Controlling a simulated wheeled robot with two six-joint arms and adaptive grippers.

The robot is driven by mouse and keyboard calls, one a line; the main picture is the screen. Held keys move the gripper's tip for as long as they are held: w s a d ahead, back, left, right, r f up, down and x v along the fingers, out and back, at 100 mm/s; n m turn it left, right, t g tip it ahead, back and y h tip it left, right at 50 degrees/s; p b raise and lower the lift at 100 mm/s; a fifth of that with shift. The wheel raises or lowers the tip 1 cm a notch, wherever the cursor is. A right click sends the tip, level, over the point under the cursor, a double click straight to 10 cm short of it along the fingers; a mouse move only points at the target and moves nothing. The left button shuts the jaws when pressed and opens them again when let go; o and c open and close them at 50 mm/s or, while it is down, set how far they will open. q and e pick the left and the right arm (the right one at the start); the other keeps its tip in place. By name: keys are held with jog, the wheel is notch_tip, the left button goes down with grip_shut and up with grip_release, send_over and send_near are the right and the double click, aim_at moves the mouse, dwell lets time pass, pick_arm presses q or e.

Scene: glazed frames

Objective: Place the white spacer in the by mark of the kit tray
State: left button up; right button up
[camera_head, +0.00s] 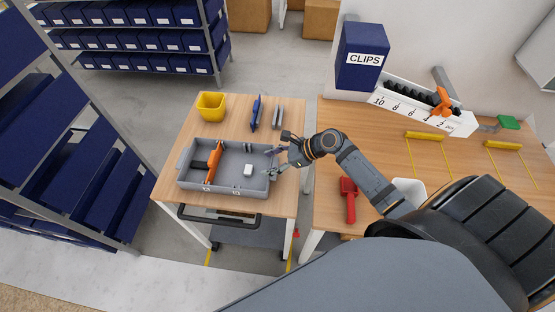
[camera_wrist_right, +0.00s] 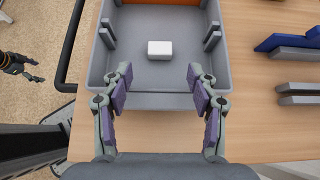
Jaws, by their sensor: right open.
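The white spacer (camera_head: 248,169) is a small white block lying on the floor of the grey kit tray (camera_head: 222,189), right of an orange divider (camera_head: 214,161). The spacer also shows in the wrist view (camera_wrist_right: 160,49), upright and clear of the walls. Marks on the tray's front wall are too small to read. My right gripper (camera_head: 270,161) is open and empty at the tray's right end. In the wrist view its fingers (camera_wrist_right: 160,90) stand apart, with the spacer beyond them. My left gripper (camera_wrist_right: 36,69) shows small at the wrist view's left edge, its fingers apart and empty.
A yellow bin (camera_head: 211,106), a blue tool (camera_head: 256,112) and grey pieces (camera_head: 278,117) lie behind the tray. A second table holds a red tool (camera_head: 349,200), a numbered rack (camera_head: 415,104) and a blue CLIPS box (camera_head: 362,57). A gap separates the tables.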

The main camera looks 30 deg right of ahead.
jog(key=shift+v, duration=1.95)
